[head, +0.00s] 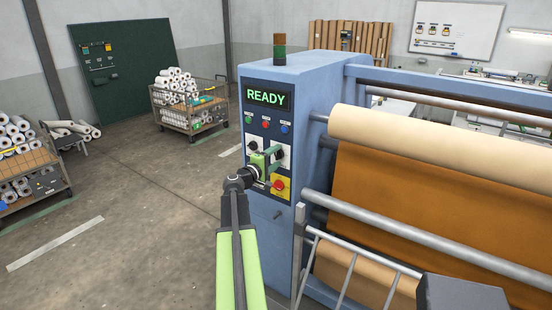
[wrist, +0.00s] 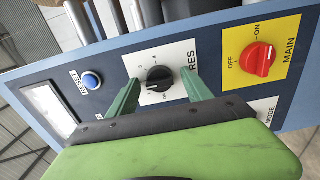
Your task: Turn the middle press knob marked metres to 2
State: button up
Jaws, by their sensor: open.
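The metres knob is black on a white plate, between the red MAIN knob and the blue RESET button. It shows in the wrist view (wrist: 159,78), with part of the word "METRES" visible beside it and small numbers around it. I cannot tell for sure which number it points to. My gripper (wrist: 161,73) is open, with one green finger on each side of the knob. Whether the fingers touch it cannot be told. In the head view my gripper (head: 271,158) is at the panel and partly hides the plates there.
The red MAIN knob (wrist: 257,59) is close to the right finger, on a yellow plate. The blue RESET button (wrist: 91,81) is to the left. A READY display (head: 266,96) is above. Rollers with brown sheet (head: 400,190) lie right of the blue press housing (head: 318,90).

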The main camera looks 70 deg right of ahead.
jog(key=v, duration=1.7)
jog(key=shift+a, duration=0.25)
jog(key=shift+w, duration=0.1)
